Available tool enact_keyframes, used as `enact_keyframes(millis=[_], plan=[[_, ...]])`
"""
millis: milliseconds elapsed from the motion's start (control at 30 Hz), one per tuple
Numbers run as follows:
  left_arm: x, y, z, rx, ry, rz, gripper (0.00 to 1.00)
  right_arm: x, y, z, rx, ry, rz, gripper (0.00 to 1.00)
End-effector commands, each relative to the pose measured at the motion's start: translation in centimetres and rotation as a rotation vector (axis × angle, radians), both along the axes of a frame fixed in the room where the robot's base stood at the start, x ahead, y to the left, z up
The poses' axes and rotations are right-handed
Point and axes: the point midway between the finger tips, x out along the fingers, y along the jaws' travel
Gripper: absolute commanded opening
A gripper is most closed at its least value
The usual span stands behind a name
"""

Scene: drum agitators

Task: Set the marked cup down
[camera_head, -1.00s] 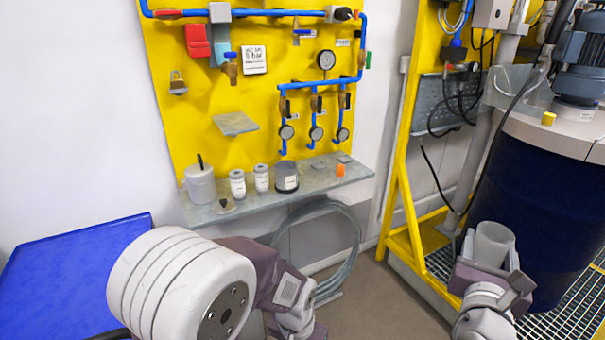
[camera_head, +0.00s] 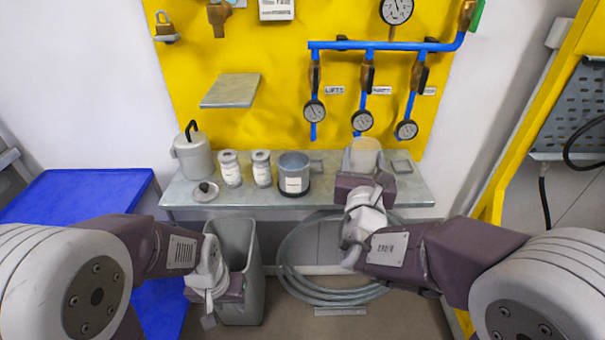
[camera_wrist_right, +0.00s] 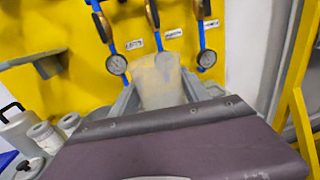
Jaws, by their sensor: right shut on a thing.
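A pale translucent cup (camera_head: 365,153) is upright over the right part of the wall shelf (camera_head: 330,201) in the head view. My right gripper (camera_head: 364,166) is shut on it, a finger on each side. The cup (camera_wrist_right: 157,80) also shows between the fingers of my right gripper (camera_wrist_right: 158,92) in the wrist view. Its base is hidden, so I cannot tell whether it touches the shelf. I can make out no clear marking on it. My left gripper (camera_head: 209,312) hangs low by a grey bin, with no object visible in it; its jaw opening is unclear.
A labelled grey mug (camera_head: 293,173), two white jars (camera_head: 230,168) (camera_head: 262,168), a lidded canister (camera_head: 193,153) and a small knobbed lid (camera_head: 205,191) stand left of the cup. A grey square (camera_head: 401,166) lies right of it. Gauges (camera_head: 362,121) hang behind. The shelf's front strip is mostly clear.

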Motion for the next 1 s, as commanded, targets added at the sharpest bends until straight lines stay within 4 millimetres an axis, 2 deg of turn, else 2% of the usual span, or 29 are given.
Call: enact_keyframes(millis=[67, 267, 600, 700, 900, 1000], plan=[[0.0, 0.0, -0.6, 0.0, 0.0, 0.0, 0.36, 0.0, 0.1, -0.8, -0.002, 0.003, 0.003, 0.1], [0.0, 0.0, -0.7, 0.0, 0.0, 0.0, 0.36, 0.7, 0.4, -1.3, -0.002, 0.005, 0.003, 0.1], [0.0, 0.0, -1.7, 0.0, 0.0, 0.0, 0.36, 8.8, 3.6, -6.6, -0.003, 0.005, 0.004, 0.1], [0.0, 0.0, -1.8, 0.0, 0.0, 0.0, 0.36, 10.2, 4.2, -7.5, -0.002, 0.004, 0.003, 0.1], [0.0, 0.0, -1.8, 0.0, 0.0, 0.0, 0.36, 10.9, 4.4, -7.9, -0.002, 0.003, 0.003, 0.1], [0.0, 0.0, -2.1, 0.0, 0.0, 0.0, 0.36, 10.9, 4.4, -8.9, -0.003, 0.006, 0.003, 0.1]])
